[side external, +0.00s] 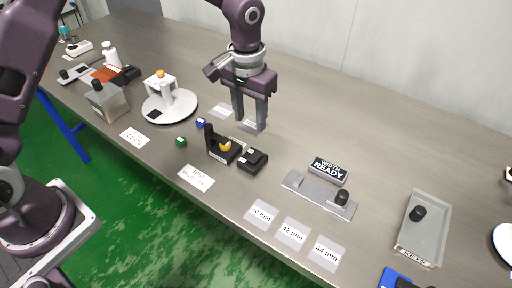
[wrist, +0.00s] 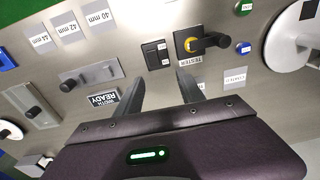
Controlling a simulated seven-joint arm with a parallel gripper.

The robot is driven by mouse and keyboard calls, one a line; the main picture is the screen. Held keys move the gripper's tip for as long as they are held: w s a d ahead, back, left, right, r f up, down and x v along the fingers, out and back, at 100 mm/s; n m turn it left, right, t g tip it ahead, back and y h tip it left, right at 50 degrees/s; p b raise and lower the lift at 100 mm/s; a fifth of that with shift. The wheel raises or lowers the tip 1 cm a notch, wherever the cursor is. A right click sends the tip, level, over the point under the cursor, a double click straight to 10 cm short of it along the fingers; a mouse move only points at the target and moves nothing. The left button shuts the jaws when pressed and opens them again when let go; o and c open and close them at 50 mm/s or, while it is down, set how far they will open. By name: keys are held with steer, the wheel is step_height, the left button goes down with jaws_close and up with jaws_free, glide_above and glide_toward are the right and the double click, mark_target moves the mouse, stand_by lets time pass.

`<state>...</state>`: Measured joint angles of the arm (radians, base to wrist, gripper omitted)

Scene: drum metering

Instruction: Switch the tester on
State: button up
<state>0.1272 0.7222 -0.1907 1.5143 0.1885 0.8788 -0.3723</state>
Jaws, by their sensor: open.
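The tester (side external: 222,150) is a black unit with a yellow round part and a raised black handle or lever. In the wrist view the tester (wrist: 190,45) has a TESTER label beside it. A low black box with a split top (side external: 252,161) stands just right of it in the side view, and this box (wrist: 155,54) also shows in the wrist view. I cannot tell whether the tester is on. My gripper (side external: 249,124) is open and empty, pointing down above the table behind the tester and box. Its fingers (wrist: 162,92) are apart from both.
A WIDTH READY sign (side external: 328,171) and a grey slide plate with a black knob (side external: 312,193) lie to the right. Several mm cards (side external: 293,233) line the front edge. A KEYS tray (side external: 440,225) is at far right.

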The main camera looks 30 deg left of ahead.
mark_target(257, 155)
steer(key=shift+g, duration=0.3)
steer(key=f, duration=0.4)
steer(key=d+f, duration=0.1)
steer(key=f, duration=0.2)
steer(key=w+f, duration=0.1)
steer(key=f, duration=0.3)
steer(key=shift+d+f, duration=0.15)
steer(key=shift+f, duration=0.2)
jaws_close()
